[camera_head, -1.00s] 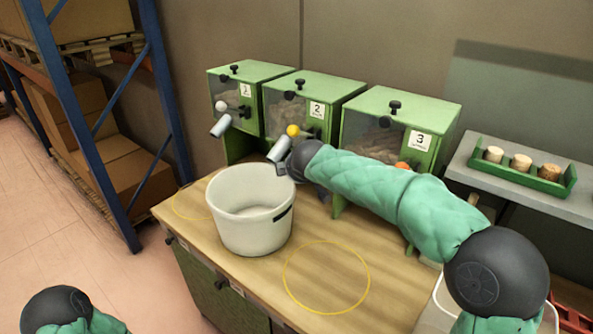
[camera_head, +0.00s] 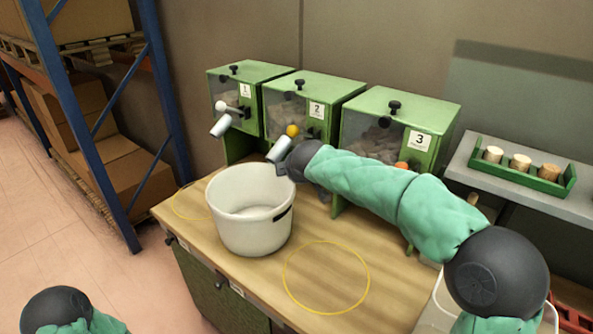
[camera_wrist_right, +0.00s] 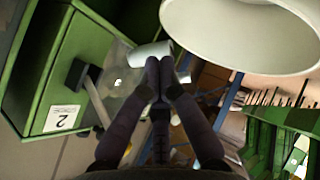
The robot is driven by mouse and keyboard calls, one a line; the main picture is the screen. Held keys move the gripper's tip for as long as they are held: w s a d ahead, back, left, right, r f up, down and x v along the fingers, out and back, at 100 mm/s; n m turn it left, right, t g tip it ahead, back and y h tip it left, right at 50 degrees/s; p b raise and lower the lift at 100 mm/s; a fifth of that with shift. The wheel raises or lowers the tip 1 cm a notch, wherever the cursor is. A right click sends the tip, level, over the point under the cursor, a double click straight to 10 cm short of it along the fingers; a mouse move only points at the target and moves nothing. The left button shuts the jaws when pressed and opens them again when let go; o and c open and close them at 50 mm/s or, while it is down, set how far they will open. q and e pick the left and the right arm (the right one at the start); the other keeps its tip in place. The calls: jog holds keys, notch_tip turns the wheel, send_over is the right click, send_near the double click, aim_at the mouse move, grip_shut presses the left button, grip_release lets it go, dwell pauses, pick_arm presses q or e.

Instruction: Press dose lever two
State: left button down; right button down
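Dispenser two (camera_head: 312,95) is a green box with a clear front, the middle one of three. Its dose lever ends in a yellow knob (camera_head: 292,130), just above a grey tube spout (camera_head: 278,150). My right gripper (camera_head: 281,168) is by the lower end of this spout, below the knob, partly hidden by its own wrist. In the right wrist view, its dark fingers (camera_wrist_right: 160,68) are together at the tips, right by the pale spout (camera_wrist_right: 148,53). I see nothing between them, and cannot tell if they touch the spout. The yellow knob is not clear there. My left gripper is out of view.
A white bucket (camera_head: 252,232) stands on the wooden counter (camera_head: 390,290), just below my right gripper. Dispenser one (camera_head: 252,80), with a white knob, is to the left; dispenser three (camera_head: 430,110) is to the right. A green tray (camera_head: 508,180) holds corks.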

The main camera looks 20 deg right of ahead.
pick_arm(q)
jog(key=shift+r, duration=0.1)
pick_arm(e)
jog(key=shift+r, duration=0.1)
pick_arm(q)
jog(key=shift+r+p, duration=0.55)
jog(key=shift+p, duration=0.1)
pick_arm(e)
jog(key=shift+r, duration=0.7)
jog(key=shift+r, duration=0.1)
